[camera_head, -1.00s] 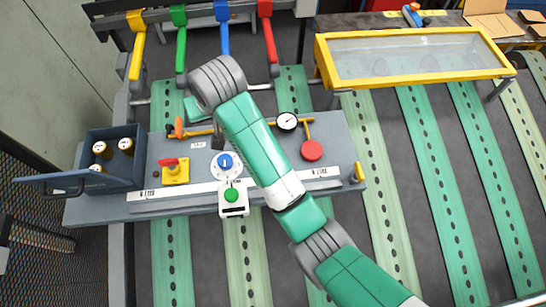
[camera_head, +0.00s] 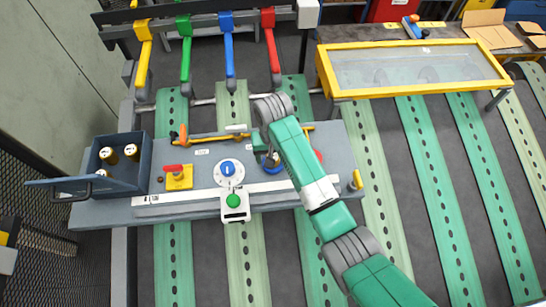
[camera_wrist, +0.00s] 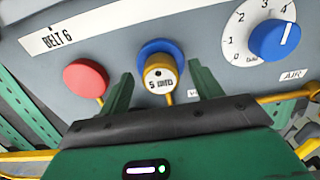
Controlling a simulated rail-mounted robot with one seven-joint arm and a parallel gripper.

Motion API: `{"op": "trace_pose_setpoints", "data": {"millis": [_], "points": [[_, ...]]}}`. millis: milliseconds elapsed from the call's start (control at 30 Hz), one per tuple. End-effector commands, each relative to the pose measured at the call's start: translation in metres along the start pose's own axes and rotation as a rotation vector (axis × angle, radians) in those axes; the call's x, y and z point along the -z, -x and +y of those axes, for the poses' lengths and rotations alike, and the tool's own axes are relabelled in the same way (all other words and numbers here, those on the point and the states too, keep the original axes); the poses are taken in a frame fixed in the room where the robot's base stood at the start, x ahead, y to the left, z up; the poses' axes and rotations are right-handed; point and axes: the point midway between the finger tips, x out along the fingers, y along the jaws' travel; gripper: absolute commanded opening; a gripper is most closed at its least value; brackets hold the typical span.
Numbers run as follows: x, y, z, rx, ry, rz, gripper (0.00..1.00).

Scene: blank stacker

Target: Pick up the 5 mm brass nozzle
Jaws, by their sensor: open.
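The brass nozzle marked 5 mm (camera_wrist: 160,76) is in the wrist view, seated end-on in front of a round blue base (camera_wrist: 161,49) on the grey panel. In the head view part of the blue base (camera_head: 272,167) shows beside my gripper. My gripper (camera_wrist: 160,70) is open, with one green finger on each side of the nozzle in the picture. Gaps show between the fingers and the nozzle. I cannot tell whether the fingertips reach down to its depth. In the head view my wrist largely hides the nozzle.
A red button (camera_wrist: 86,78) is left of the nozzle in the wrist view, and a blue AIR dial knob (camera_wrist: 276,40) is right. A blue-grey box (camera_head: 146,163) with brass-coloured canisters (camera_head: 131,151) stands at the panel's left end. A yellow-framed clear cover (camera_head: 415,68) is back right.

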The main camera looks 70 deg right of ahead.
Motion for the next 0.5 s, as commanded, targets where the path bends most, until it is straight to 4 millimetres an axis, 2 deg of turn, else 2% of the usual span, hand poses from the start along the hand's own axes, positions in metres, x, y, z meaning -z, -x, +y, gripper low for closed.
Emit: {"op": "trace_pose_setpoints", "data": {"millis": [100,267,367,500], "points": [[-0.0001,-0.007,-0.0001,0.0,0.0,0.001,0.65],[0.0001,-0.0075,-0.0002,0.0,0.0,0.001,0.65],[0.0001,-0.0074,-0.0002,0.0,0.0,0.002,0.49],[0.0002,-0.0072,-0.0002,0.0,0.0,0.002,0.21]]}}
